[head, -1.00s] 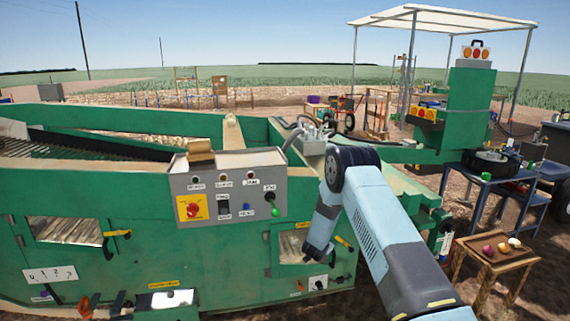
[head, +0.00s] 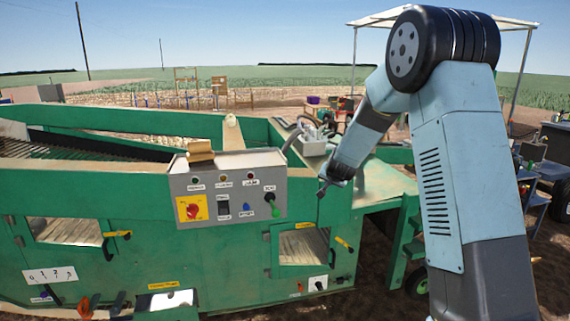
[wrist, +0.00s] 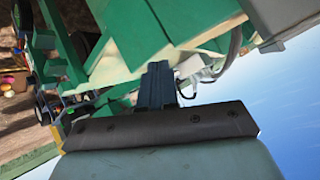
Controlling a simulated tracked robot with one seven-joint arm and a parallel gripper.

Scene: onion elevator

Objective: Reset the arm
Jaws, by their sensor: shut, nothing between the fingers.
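My gripper (head: 322,188) is at the end of my raised blue-grey arm in the head view, pointing down and left. It is just in front of the green machine (head: 140,190), right of the grey control box (head: 228,186). In the wrist view my gripper (wrist: 157,75) shows as dark fingers, close together and empty, with the tilted green machine beyond them. My upper arm hides much of the right side of the head view.
The control box carries a red knob on a yellow plate (head: 192,208) and a green-tipped lever (head: 274,204). An open hatch (head: 304,246) lies below my gripper. A white canopy (head: 375,18) and a dark wheel stand behind my arm at right.

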